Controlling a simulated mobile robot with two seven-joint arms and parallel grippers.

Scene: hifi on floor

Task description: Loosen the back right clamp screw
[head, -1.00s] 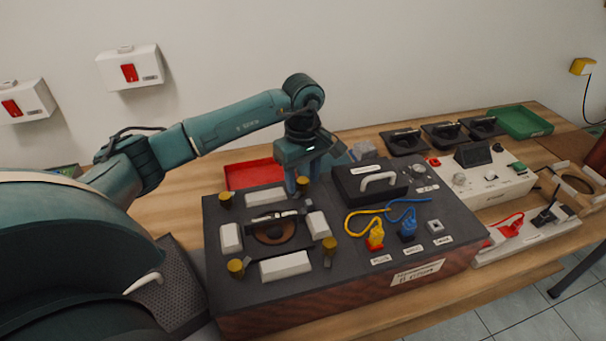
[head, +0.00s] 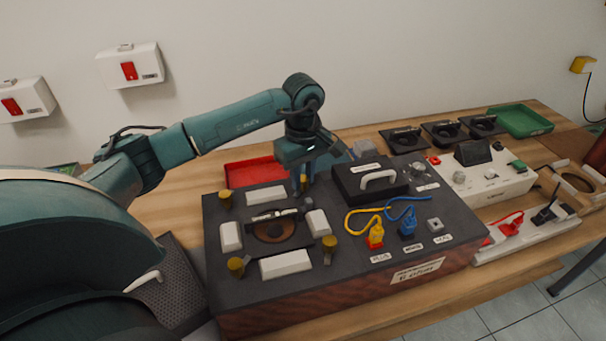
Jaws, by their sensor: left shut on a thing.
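The dark fixture box (head: 230,286) stands on the wooden bench. On it, white clamp blocks (head: 286,265) surround a round brown part (head: 274,232) with a dark bar across it. Brass clamp screws stand at the front right (head: 329,244), front left (head: 236,266) and back left (head: 225,199). My right gripper is not in view.
A black box with a handle (head: 378,181) stands close to the right of my left gripper. A red tray (head: 247,174) lies behind. Yellow (head: 374,236) and blue (head: 407,229) plugs with cables sit to the front right. A white device (head: 486,179) stands further right.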

